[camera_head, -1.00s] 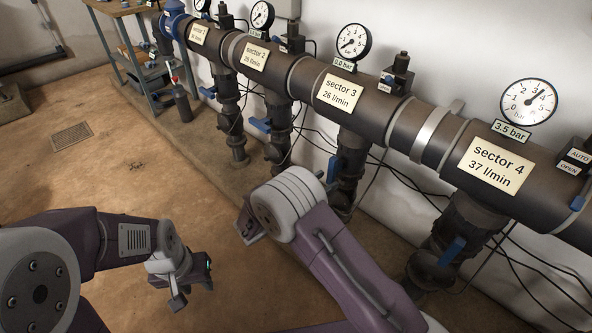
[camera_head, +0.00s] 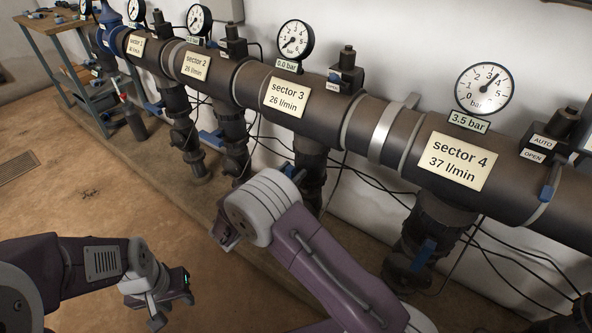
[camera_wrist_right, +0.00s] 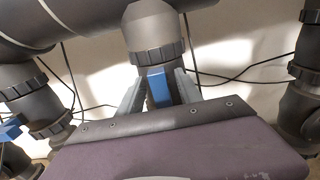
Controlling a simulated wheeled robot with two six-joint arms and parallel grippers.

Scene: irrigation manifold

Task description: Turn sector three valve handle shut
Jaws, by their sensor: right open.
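The sector 3 label (camera_head: 287,97) is on the main pipe, with a valve pipe (camera_head: 311,180) below it. A bit of the blue valve handle (camera_head: 291,172) shows above my right wrist; the rest is hidden. In the right wrist view, the blue handle (camera_wrist_right: 158,87) stands between the two grey fingers of my right gripper (camera_wrist_right: 160,93). The gripper is open, with a finger on each side; I cannot tell if either touches. My left gripper (camera_head: 164,298) hangs over the floor at the lower left, away from the valves; its opening is unclear.
The sector 4 valve handle (camera_head: 424,253) is to the right and the sector 2 handle (camera_head: 212,138) to the left. Thin black cables (camera_head: 370,178) hang along the wall behind the pipes. The sector 3 gauge (camera_head: 295,40) is above the pipe. Open floor (camera_head: 90,190) lies to the left.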

